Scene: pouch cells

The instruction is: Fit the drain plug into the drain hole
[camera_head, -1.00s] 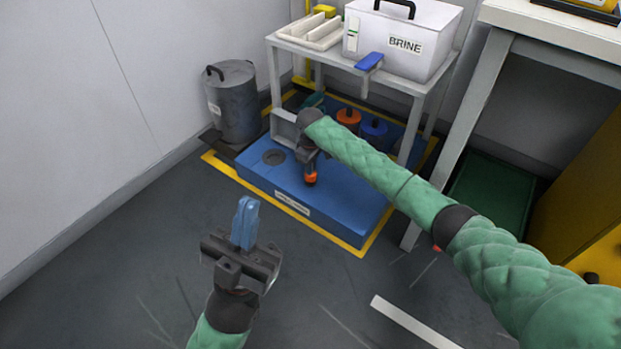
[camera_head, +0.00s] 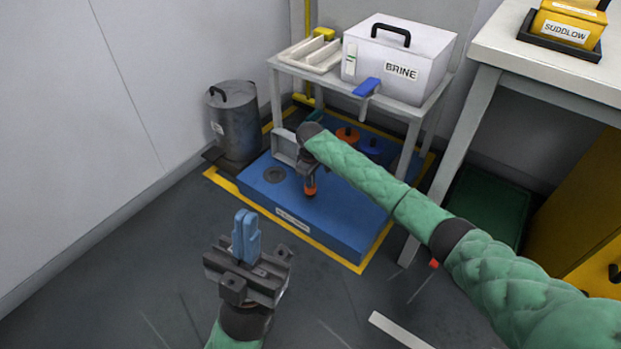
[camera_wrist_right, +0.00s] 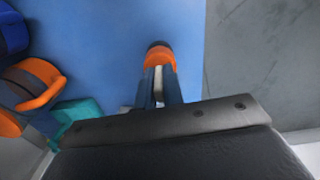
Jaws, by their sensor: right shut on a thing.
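The drain plug, orange and dark, is in my right gripper (camera_head: 310,183), above the blue platform (camera_head: 340,222). In the right wrist view the plug (camera_wrist_right: 159,56) shows at the fingertips, over plain blue surface. The drain hole appears to be the dark round spot (camera_head: 275,175) on the platform's left part, to the left of the plug and apart from it. The hole does not show in the right wrist view. My left gripper (camera_head: 246,232) is empty, in front of the platform, with its blue fingers together.
Orange (camera_head: 348,134) and blue (camera_head: 371,146) round items stand at the platform's back. A grey bin (camera_head: 236,125) is at the left. A white table (camera_head: 345,85) bearing the BRINE box (camera_head: 387,62) stands over the back. Floor in front is mostly clear.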

